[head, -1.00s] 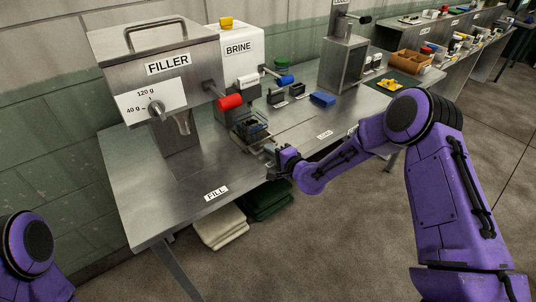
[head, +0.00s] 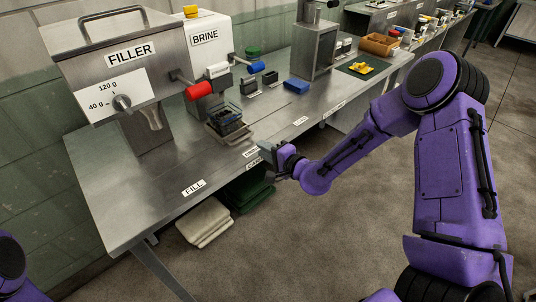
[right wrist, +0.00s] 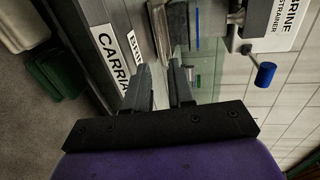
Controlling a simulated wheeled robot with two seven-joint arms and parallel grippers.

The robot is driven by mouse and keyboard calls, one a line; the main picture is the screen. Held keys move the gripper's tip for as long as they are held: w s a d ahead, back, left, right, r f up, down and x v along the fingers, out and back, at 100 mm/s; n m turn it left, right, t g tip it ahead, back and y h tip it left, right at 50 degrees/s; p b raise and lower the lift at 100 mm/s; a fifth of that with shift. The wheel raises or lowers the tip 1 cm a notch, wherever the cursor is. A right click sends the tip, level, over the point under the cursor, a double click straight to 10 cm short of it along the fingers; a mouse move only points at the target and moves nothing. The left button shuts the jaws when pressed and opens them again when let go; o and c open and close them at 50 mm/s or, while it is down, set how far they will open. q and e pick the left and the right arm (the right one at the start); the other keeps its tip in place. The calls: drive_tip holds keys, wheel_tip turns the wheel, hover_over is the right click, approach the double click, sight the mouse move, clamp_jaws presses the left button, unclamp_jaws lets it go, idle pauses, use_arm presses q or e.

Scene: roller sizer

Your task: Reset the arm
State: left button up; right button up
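My right gripper (head: 264,151) is at the front edge of the steel bench (head: 185,165), beside the labels there. It is in front of and to the right of a small dark carriage or tray (head: 228,123), apart from it. In the right wrist view the two fingers (right wrist: 168,62) stand apart with a gap and nothing held between them. A label reading CARRIA, cut off (right wrist: 108,48), lies left of the fingers. My left gripper is out of view; only a purple part of my left arm shows at the lower left.
Folded cloths (head: 205,222) lie below the bench. Floor in front is clear.

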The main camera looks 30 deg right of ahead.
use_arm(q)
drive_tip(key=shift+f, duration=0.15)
use_arm(e)
drive_tip(key=shift+v, duration=1)
drive_tip(key=s+d+f+n+g+h+b, duration=0.15)
drive_tip(key=s+f+n+g+h, duration=0.45)
drive_tip(key=s+f, duration=1.05)
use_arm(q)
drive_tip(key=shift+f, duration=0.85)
use_arm(e)
drive_tip(key=s+f+n+g+h, duration=0.1)
drive_tip(key=s+f+g, duration=0.2)
drive_tip(key=s, duration=0.6)
drive_tip(key=s+f+n+g, duration=0.1)
drive_tip(key=s+f+g, duration=0.2)
drive_tip(key=s+f, duration=0.3)
drive_tip(key=s+d, duration=0.1)
drive_tip(key=s, duration=0.2)
drive_tip(key=shift+f+h, duration=0.35)
drive_tip(key=shift+h, duration=0.05)
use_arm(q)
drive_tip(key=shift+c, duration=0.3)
